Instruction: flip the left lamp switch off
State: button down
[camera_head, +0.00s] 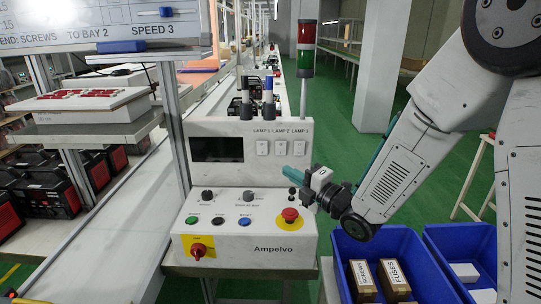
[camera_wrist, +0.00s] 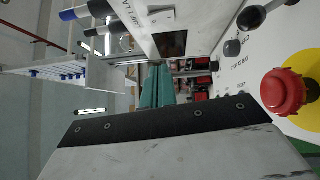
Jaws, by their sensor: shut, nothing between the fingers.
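The left lamp switch (camera_head: 262,147) is a white rocker under the label LAMP 1 on the upright face of the Ampelvo control box (camera_head: 215,127). The LAMP 2 switch (camera_head: 280,147) and LAMP 3 switch (camera_head: 298,147) sit in a row to its right. The rockers are too small to tell on from off. My gripper (camera_head: 287,172) has teal fingers, shut and empty, just below the LAMP 2 and LAMP 3 switches in the head view, right of the left switch. The shut fingers also show in the wrist view (camera_wrist: 157,88). No contact with a switch is visible.
A red emergency button (camera_head: 290,214) on yellow stands on the sloped panel below my gripper, beside several knobs and buttons. A dark display (camera_head: 217,149) lies left of the switches. A signal tower (camera_head: 306,48) rises behind. Blue bins (camera_head: 405,243) stand at the lower right.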

send_near(257, 145)
jog(key=a, duration=0.4)
jog(key=w, duration=0.4)
jog(key=shift+w+r, duration=0.1)
jog(key=shift+r, duration=0.1)
